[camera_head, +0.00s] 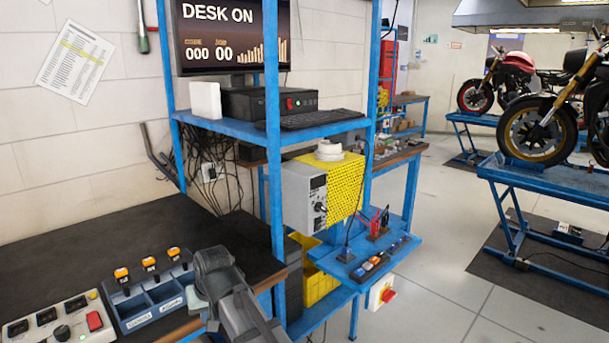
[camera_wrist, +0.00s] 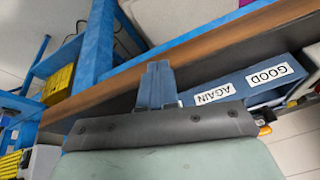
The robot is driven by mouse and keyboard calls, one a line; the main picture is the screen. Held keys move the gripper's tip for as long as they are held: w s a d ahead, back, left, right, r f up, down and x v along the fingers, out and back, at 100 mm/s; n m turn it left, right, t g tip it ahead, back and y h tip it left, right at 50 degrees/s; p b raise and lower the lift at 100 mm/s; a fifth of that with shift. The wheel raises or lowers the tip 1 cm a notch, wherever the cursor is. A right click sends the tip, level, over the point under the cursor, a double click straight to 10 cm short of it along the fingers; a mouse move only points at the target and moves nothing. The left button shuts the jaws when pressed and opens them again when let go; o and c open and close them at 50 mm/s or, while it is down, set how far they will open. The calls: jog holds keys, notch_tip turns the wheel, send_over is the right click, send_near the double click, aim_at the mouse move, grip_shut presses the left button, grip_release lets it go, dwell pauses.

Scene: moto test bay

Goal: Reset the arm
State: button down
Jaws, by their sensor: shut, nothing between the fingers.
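My gripper (camera_wrist: 157,84) shows in the wrist view with its fingers closed together and nothing between them. It is over the edge of the dark bench, close to the blue sorting tray, labelled GOOD and AGAIN (camera_wrist: 240,92). In the head view my dark grey arm reaches in from the bottom, and its end is just right of the same blue tray (camera_head: 150,312). The fingertips are hidden there.
A control box (camera_head: 62,322) with a red switch is left of the tray. Several orange-topped pieces (camera_head: 121,274) line the tray's back. A blue shelf frame (camera_head: 272,150) with a yellow-sided tester (camera_head: 343,187) stands right of the bench (camera_head: 75,240). Motorbikes are farther right.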

jog(key=s+d+f+m+g+h, duration=0.1)
jog(key=s+d+f, duration=0.1)
jog(key=d+f, duration=0.75)
jog(key=s+d+f+m+g+h, duration=0.1)
jog(key=s+d+f+g, duration=0.1)
jog(key=d+f, duration=0.8)
jog(key=s+d+f+m+g+h, duration=0.15)
jog(key=d+f, duration=0.45)
jog(key=f, duration=0.9)
jog(key=s+d+f+g, duration=0.1)
jog(key=s+d+f, duration=0.4)
jog(key=s, duration=0.4)
jog(key=s+d+f+m+g, duration=0.1)
jog(key=s+d+f+g, duration=0.1)
jog(key=s+d+f, duration=0.4)
jog(key=s+d+f+m+g, duration=0.1)
jog(key=s+d+f, duration=0.4)
jog(key=s, duration=0.8)
jog(key=shift+s+d+f+g, duration=0.2)
jog(key=shift+s+f+g, duration=0.15)
jog(key=shift+f+g, duration=0.3)
jog(key=shift+m, duration=0.25)
